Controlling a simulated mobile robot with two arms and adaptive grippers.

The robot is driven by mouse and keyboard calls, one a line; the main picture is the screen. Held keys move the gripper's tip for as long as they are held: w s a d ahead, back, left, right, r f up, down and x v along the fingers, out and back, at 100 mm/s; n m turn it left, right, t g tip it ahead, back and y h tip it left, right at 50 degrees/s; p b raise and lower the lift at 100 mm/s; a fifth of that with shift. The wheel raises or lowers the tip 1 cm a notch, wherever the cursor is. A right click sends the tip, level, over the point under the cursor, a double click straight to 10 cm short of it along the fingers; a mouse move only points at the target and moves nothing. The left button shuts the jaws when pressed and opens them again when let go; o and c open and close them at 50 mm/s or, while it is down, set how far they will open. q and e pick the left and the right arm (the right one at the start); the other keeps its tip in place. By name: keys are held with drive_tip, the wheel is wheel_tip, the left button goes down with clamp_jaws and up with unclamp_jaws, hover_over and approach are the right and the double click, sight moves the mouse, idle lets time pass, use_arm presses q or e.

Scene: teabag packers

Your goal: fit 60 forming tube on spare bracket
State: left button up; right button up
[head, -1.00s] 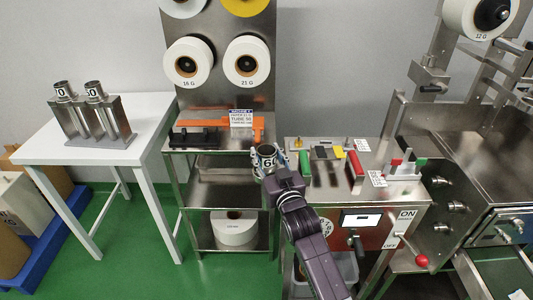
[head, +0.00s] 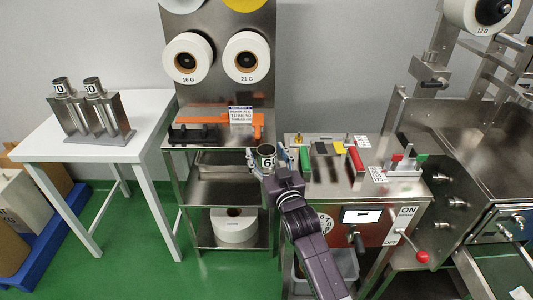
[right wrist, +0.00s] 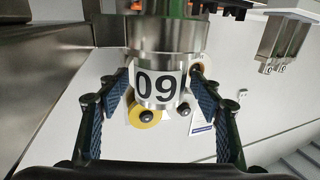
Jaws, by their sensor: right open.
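The 60 forming tube (head: 266,163) is a short steel cylinder with a white label, beside the left end of the steel console. In the right wrist view the tube (right wrist: 159,88) shows its number upside down, with a wider steel collar against it. My right gripper (head: 267,158) has its fingers on either side of the tube. In the wrist view the open fingers (right wrist: 159,110) stand apart from the tube, with gaps on both sides. I cannot tell what supports the tube. I cannot make out the spare bracket for certain. My left gripper is not in view.
Two other numbered tubes stand in a steel holder (head: 92,118) on the white table (head: 48,145). A shelf left of the tube holds an orange part (head: 243,131), a black part (head: 193,134) and a sign. Colored handles (head: 355,160) and a red-knobbed lever (head: 421,257) are at the console.

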drive_tip(key=v, duration=1.2)
idle(0.4)
